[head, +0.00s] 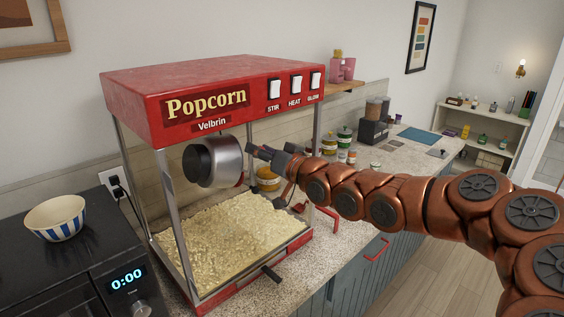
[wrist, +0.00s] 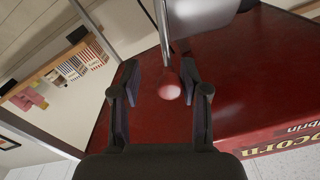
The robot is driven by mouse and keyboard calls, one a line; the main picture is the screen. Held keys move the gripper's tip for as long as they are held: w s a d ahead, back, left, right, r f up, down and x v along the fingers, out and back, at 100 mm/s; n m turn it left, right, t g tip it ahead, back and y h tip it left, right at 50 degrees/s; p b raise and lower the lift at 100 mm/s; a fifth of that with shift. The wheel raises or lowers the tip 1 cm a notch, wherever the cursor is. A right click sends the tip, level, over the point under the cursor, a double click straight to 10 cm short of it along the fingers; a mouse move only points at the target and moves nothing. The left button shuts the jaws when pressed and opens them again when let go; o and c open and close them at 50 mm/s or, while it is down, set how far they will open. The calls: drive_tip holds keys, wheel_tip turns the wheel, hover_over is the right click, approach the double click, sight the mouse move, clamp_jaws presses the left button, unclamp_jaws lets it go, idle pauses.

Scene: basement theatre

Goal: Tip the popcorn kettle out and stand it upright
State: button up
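The popcorn kettle (head: 228,160) is a silver metal pot hanging inside the glass-sided red popcorn machine (head: 130,105). It lies tilted on its side, with a dark round end facing left. Popcorn (head: 225,240) is heaped on the machine's floor below it. My gripper (head: 264,152) is at the machine's right side, close to the kettle. In the wrist view my gripper (wrist: 160,72) is open, with a red ball knob (wrist: 169,89) on a metal rod (wrist: 161,30) between its fingers. I cannot tell whether the fingers touch the knob. Part of the kettle (wrist: 205,12) shows at the top.
A black microwave (head: 65,265) with a striped bowl (head: 56,220) stands at the left. Jars (head: 344,138) and a dark appliance (head: 374,131) stand on the counter behind my arm. A dark handle (head: 271,273) sticks out at the machine's front. The floor at right is clear.

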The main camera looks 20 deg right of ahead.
drive_tip(key=v, duration=1)
drive_tip(key=shift+s, duration=0.25)
idle(0.4)
